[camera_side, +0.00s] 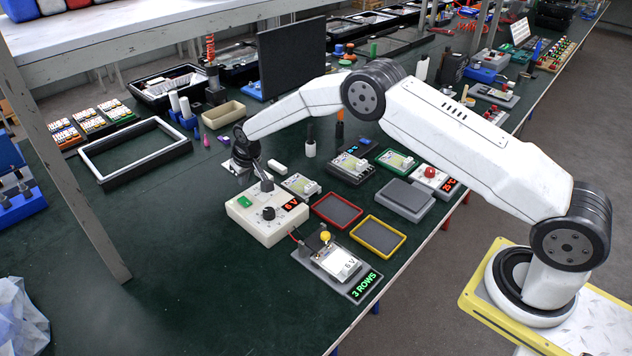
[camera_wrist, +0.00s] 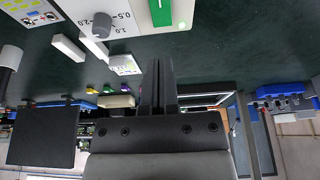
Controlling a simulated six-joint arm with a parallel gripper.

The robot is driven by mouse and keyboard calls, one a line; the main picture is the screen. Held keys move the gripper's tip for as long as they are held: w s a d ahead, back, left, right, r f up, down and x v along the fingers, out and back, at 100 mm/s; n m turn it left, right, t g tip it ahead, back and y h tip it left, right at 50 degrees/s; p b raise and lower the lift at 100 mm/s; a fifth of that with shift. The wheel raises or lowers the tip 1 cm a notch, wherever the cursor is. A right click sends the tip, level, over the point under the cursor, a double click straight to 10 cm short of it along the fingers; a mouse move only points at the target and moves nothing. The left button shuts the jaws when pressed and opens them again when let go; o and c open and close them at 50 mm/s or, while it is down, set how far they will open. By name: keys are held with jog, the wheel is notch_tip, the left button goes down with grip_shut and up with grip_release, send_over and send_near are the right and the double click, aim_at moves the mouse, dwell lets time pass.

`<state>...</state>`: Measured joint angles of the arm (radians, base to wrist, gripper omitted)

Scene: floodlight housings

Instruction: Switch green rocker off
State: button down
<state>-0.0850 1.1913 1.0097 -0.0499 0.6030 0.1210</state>
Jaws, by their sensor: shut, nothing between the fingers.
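The green rocker (camera_side: 244,202) sits on the top face of a cream-white supply box (camera_side: 262,234), left of a black knob (camera_side: 268,213) and a lit red "6 V" display (camera_side: 291,205). The wrist view shows the green rocker (camera_wrist: 160,12) at the top edge, partly cut off, with a pale green dot (camera_wrist: 181,26) beside it. The tilt of the rocker is hard to tell. My gripper (camera_side: 266,184) is over the far side of the box, shut and empty. In the wrist view my gripper's fingers (camera_wrist: 158,63) point towards the rocker, with a visible gap between.
A red tray (camera_side: 337,210), a yellow tray (camera_side: 378,236) and a board (camera_side: 340,268) with a yellow button and "3 ROWS" display lie right of the box. A small white block (camera_side: 232,167) lies behind it. The green table left of the box is clear.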

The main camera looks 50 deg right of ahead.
aim_at(247, 201)
jog(key=shift+x, duration=0.95)
jog(key=shift+s+x, duration=0.2)
jog(key=shift+x, duration=0.8)
jog(key=shift+s+x, duration=0.2)
jog(key=shift+x, duration=0.8)
jog(key=shift+f, duration=0.15)
jog(key=shift+f, duration=0.2)
jog(key=shift+s, duration=0.75)
jog(key=shift+r, duration=0.25)
